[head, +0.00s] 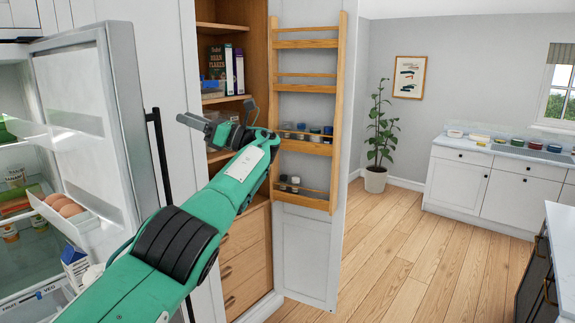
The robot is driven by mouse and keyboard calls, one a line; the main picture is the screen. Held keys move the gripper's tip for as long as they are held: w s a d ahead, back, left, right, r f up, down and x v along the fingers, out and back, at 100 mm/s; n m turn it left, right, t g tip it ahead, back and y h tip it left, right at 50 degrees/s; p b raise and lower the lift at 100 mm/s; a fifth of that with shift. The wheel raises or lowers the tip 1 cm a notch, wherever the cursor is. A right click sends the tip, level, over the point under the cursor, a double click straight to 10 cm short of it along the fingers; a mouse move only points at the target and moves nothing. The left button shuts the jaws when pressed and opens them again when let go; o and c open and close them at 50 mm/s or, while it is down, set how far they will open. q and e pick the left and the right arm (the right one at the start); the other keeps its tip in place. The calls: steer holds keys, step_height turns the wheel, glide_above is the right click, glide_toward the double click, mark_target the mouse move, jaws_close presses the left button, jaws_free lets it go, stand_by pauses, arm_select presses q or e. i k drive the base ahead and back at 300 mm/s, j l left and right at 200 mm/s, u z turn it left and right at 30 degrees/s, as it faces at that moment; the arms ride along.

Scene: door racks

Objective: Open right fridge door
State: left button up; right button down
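The white fridge door (125,110) stands open at the left of the head view, its inner side facing left. An egg bin (75,225) sits on that inner side. A black vertical bar handle (158,150) shows at the door's right edge, partly hidden by my arm. Lit fridge shelves (15,150) with food show to the left of the door. My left gripper (218,112) is to the right of the handle, in front of the open pantry; its fingers are spread apart, with nothing seen between them. My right gripper is not in view.
A wooden pantry (235,15) stands open behind my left gripper. Its door, with a wooden jar rack (305,95), stands swung out to the right. A potted plant (378,140), white counter (490,185) and dark-fronted unit (540,270) are farther right. The wooden floor between is clear.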

mark_target(86, 81)
steer(key=i+j, duration=0.15)
steer(key=i, duration=0.7)
